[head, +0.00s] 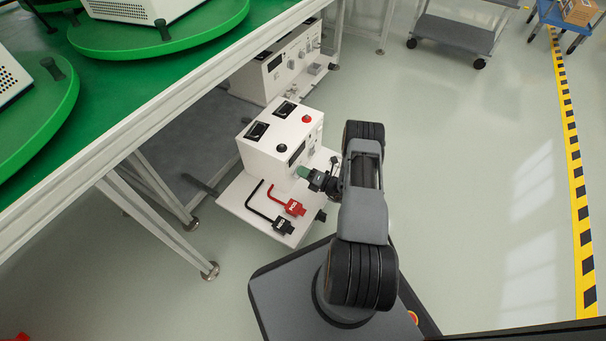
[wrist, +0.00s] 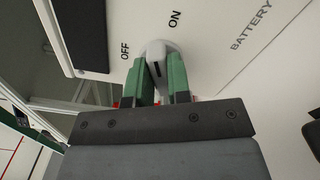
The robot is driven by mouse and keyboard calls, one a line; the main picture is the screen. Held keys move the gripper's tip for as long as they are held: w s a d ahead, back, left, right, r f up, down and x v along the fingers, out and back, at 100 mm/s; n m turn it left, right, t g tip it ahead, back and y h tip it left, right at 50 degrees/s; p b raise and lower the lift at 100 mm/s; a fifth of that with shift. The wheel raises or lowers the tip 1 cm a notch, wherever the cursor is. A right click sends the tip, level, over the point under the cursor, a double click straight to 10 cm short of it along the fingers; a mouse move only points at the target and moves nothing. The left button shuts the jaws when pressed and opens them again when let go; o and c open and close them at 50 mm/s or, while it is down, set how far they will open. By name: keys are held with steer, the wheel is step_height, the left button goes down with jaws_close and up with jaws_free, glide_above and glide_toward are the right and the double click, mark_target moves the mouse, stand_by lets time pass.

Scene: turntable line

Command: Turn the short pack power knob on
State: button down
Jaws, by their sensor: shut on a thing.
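The white power pack (head: 272,148) stands on a shelf beside the green-topped line. In the wrist view its panel shows a grey knob (wrist: 161,48), with the label OFF to the left and ON above right. My gripper (head: 304,172) is at the pack's front panel. In the wrist view its green fingers (wrist: 160,75) are shut on the knob, one on each side. A short dark mark shows on the knob, between the fingers. I cannot tell clearly which label it points to. In the head view the knob is hidden by my gripper.
A red clamp (head: 292,207) and a black clamp (head: 284,225) with cables lie on the shelf (head: 240,200) close to my gripper. Another white pack (head: 262,77) stands behind. Green turntables (head: 160,38) are at upper left.

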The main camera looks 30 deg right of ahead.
steer(key=m, duration=0.4)
steer(key=shift+a+f+m+b, duration=0.1)
steer(key=shift+f+m+b, duration=0.05)
steer(key=shift+m+b, duration=0.25)
steer(key=shift+s, duration=0.1)
stand_by(0.3)
steer(key=c, duration=1.1)
jaws_free()
steer(key=shift+o, duration=0.2)
steer(key=p+v, duration=0.3)
steer(key=v, duration=1.1)
steer(key=shift+p, duration=0.35)
